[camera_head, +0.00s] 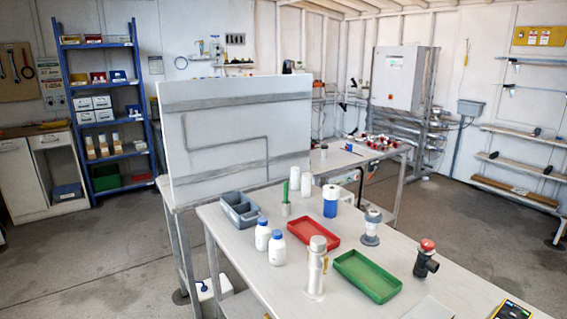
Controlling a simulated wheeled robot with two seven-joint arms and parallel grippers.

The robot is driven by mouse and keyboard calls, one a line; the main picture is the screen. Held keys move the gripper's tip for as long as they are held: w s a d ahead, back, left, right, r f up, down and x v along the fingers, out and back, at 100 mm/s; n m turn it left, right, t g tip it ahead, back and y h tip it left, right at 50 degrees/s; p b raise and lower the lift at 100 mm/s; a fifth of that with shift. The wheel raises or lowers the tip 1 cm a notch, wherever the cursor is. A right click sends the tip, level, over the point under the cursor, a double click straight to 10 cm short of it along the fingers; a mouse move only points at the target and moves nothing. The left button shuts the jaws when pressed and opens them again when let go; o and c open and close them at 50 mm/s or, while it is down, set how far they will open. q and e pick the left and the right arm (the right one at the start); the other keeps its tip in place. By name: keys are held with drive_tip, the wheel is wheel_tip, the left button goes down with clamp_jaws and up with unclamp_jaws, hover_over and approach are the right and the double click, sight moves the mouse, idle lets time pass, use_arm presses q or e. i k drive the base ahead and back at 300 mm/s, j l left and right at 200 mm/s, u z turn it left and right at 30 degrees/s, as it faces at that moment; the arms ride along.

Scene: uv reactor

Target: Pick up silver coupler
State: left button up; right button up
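No part named for certain as the silver coupler can be picked out. The nearest match is a grey fitting with a pale band and a flared base (371,228), standing upright on the white table (225,232), right of the red tray. A tall off-white cylinder with tan side parts (315,270) also stands upright, between the red and green trays and nearer the front. A black fitting with a red cap (426,262) stands at the right. Neither of my grippers shows in the head view.
A red tray (299,229), a green tray (367,277) and a grey divided bin (236,211) lie on the table. Two blue-capped bottles (277,250) and a blue cylinder (330,207) stand among them. A large white panel (235,130) rises behind. A yellow-edged device (511,310) is at the front right.

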sight(314, 289)
drive_tip(key=i+j+z, duration=0.1)
drive_tip(key=i+j, duration=0.4)
drive_tip(key=i+j+z, duration=0.15)
drive_tip(key=i+j, duration=0.3)
drive_tip(key=j, duration=0.2)
